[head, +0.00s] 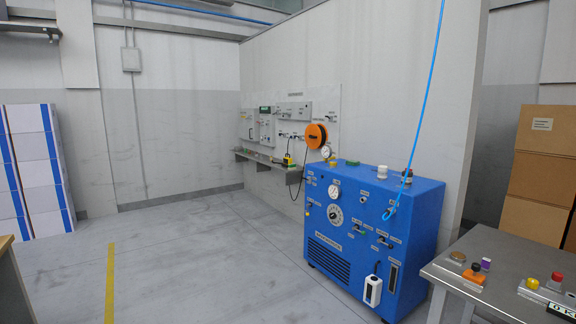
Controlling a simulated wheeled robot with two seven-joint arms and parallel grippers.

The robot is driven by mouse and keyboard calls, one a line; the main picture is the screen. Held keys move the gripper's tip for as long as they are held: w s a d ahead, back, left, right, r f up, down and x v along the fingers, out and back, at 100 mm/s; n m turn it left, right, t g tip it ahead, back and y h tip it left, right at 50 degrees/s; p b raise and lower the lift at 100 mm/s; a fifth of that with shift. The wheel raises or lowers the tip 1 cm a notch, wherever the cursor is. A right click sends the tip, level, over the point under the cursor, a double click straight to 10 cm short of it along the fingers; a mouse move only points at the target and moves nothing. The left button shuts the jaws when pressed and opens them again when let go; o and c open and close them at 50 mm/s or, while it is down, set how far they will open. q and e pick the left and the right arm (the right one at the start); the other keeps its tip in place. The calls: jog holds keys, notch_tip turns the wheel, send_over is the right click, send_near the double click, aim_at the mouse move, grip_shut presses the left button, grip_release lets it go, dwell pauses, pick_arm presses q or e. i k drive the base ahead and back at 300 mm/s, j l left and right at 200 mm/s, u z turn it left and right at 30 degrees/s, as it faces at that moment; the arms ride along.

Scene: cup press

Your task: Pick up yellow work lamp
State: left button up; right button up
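A small yellow and black object (289,160), which looks like the yellow work lamp, stands on a narrow wall shelf (262,160) in the middle of the head view. It is far off and too small to make out in detail. A dark cable hangs down close to it from an orange reel (316,136) on the wall. Neither of my grippers is in view.
A large blue machine (345,245) with gauges and knobs stands right of the shelf. A grey metal table (470,262) with buttons is at the lower right. Cardboard boxes (537,180) and striped boxes (35,170) stand at the sides. The grey floor at centre left is clear.

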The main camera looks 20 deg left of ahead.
aim_at(287, 161)
jog(key=i+j+u, duration=0.15)
jog(key=i+u, duration=0.15)
jog(key=i, duration=0.5)
jog(key=i+u, duration=0.3)
jog(key=i, duration=0.45)
jog(key=i+j+u, duration=0.1)
jog(key=i+u, duration=0.3)
jog(key=i, duration=0.25)
jog(key=i+u, duration=0.35)
jog(key=i, duration=0.3)
jog(key=i+l+u, duration=0.4)
jog(key=i, duration=0.25)
jog(key=i+z, duration=0.2)
jog(key=i, duration=0.3)
jog(key=i+j+z, duration=0.1)
jog(key=i+z, duration=0.15)
jog(key=i, duration=0.25)
jog(key=i+j+z, duration=0.2)
jog(key=i, duration=0.3)
jog(key=i+l+z, duration=0.15)
jog(key=i, duration=0.65)
jog(key=i+l+z, duration=0.15)
jog(key=i, duration=0.7)
